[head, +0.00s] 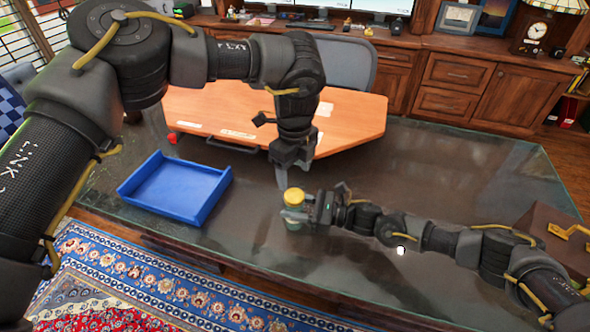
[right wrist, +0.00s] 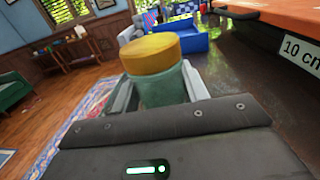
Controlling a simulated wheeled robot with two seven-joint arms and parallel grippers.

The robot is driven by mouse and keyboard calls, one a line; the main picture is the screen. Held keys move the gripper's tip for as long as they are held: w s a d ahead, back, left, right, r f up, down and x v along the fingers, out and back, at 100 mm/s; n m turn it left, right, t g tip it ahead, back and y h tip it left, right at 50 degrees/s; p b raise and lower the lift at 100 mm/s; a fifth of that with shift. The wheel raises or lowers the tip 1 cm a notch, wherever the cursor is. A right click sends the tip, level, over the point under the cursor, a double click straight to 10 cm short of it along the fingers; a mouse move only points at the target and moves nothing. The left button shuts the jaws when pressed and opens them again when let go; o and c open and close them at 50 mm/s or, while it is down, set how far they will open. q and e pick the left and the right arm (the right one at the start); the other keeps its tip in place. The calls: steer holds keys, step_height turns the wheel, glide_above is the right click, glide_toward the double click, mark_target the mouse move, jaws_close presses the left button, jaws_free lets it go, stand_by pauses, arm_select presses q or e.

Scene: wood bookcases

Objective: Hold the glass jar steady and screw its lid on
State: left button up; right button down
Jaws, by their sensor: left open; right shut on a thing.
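The glass jar (head: 294,216) stands on the glass-topped table, greenish and upright. Its yellow lid (head: 294,196) sits on top of it; I cannot tell how tightly. My right gripper (head: 290,214) is shut around the jar's body from the right. In the right wrist view the jar (right wrist: 163,88) is between the fingers, with the lid (right wrist: 150,52) above them. My left gripper (head: 283,182) points down just above and slightly left of the lid. It is open, and its fingers are apart from the jar body. The fingers partly overlap each other in the head view.
A blue tray (head: 174,190) lies on the table (head: 400,180) to the left. An orange wooden board (head: 350,125) lies behind the left gripper. A brown case (head: 556,225) is at the right end. The table front is clear.

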mark_target(294, 195)
arm_select(q)
steer(key=shift+f, duration=4.05)
steer(key=shift+c, duration=0.2)
steer(key=c, duration=0.9)
steer(key=m, duration=0.7)
steer(key=shift+c, duration=0.3)
steer(key=m, duration=0.5)
steer(key=shift+m, duration=0.3)
steer(key=m, duration=0.4)
steer(key=shift+m, duration=0.4)
steer(key=m, duration=0.5)
steer(key=o, duration=1.2)
steer(key=shift+c, duration=0.2)
